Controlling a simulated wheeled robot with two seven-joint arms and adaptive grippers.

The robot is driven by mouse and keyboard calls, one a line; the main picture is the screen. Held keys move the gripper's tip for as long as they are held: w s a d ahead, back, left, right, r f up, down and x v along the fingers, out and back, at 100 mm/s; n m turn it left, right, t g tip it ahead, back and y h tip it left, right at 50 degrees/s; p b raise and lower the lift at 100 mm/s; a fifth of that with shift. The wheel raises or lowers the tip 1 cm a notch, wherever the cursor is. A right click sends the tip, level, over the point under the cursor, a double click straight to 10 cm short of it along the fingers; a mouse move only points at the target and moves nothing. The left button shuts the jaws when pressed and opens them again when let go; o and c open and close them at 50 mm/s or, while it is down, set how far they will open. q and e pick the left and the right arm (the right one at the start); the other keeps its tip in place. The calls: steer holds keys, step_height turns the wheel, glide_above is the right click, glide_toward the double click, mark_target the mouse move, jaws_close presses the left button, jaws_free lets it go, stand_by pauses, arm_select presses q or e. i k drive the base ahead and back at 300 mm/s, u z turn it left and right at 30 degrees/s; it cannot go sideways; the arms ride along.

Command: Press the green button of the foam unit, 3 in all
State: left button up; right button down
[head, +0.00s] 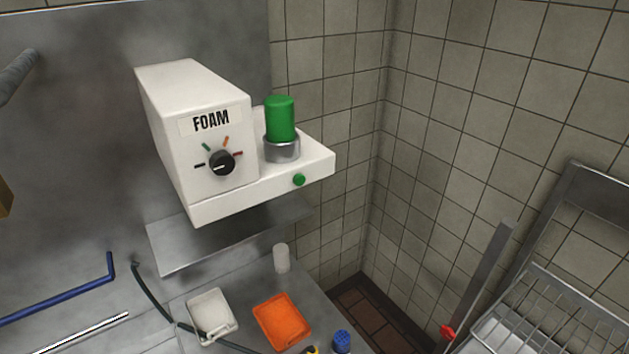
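The white foam unit (190,125) is mounted on the grey wall panel and bears the label FOAM. A small round green button (299,179) sits on the front edge of its base, at the right. Above it on the base, a tall green cylinder (280,118) stands upright in a metal collar (282,149). A black dial (222,163) with coloured marks is on the front face below the label. Nothing touches the green button. Neither of my grippers is in view.
A metal shelf (230,236) lies beneath the unit. Below are a white tray (211,313), an orange tray (282,320), a white cylinder (282,258) and a dark hose (155,300). A wire rack (560,310) stands at the right. The space before the unit is clear.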

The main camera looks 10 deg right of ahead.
mark_target(299, 180)
steer(key=z, duration=1.45)
steer(key=k, duration=1.2)
steer(key=u, duration=1.55)
steer(key=i, duration=0.5)
steer(key=z, duration=0.1)
